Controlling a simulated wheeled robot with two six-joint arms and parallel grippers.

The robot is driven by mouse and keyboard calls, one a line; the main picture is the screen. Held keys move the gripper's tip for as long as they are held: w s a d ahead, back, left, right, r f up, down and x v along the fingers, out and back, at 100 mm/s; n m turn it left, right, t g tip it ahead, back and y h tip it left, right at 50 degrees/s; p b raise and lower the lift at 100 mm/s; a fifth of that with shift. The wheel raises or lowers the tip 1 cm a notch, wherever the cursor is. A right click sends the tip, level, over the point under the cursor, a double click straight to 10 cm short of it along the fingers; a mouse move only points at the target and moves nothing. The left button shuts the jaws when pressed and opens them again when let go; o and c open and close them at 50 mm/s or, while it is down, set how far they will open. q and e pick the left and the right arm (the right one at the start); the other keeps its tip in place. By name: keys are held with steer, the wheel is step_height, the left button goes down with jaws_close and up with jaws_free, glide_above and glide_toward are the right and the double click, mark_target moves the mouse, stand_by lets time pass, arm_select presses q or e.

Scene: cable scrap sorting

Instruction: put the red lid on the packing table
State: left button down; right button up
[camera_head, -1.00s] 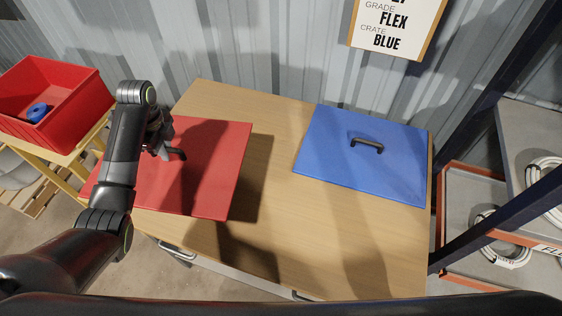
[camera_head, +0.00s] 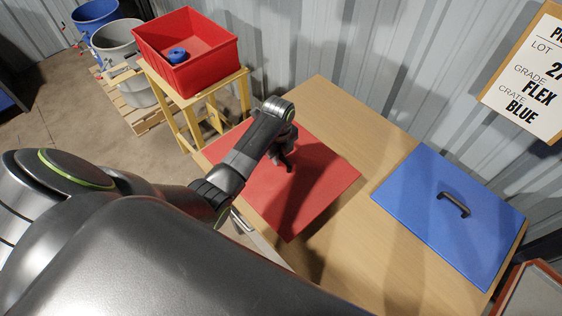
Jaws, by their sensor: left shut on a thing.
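The red lid (camera_head: 325,175) is a flat red panel at the left end of the wooden packing table (camera_head: 335,115). It looks level and covers that end of the tabletop. I cannot tell whether it rests on the wood or hangs just above it. My left gripper (camera_head: 287,160) is over the lid's middle, shut on its dark handle, which the fingers mostly hide. My left arm crosses the lid's left part. My right gripper is not in view.
A blue lid (camera_head: 420,205) with a black handle lies on the table's right part, with bare wood between the lids. A red crate (camera_head: 207,72) holding a blue spool (camera_head: 177,55) stands on a wooden stand at the back left. A sign (camera_head: 530,80) hangs on the wall.

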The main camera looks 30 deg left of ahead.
arm_select(q)
step_height(320, 180, down, 3)
steer(key=shift+r, duration=0.1)
steer(key=shift+f, duration=0.65)
steer(key=shift+f, duration=0.1)
steer(key=c, duration=1.4)
jaws_free()
step_height(320, 180, up, 12)
steer(key=shift+r+b, duration=0.1)
steer(key=shift+b, duration=0.2)
steer(key=shift+s, duration=0.1)
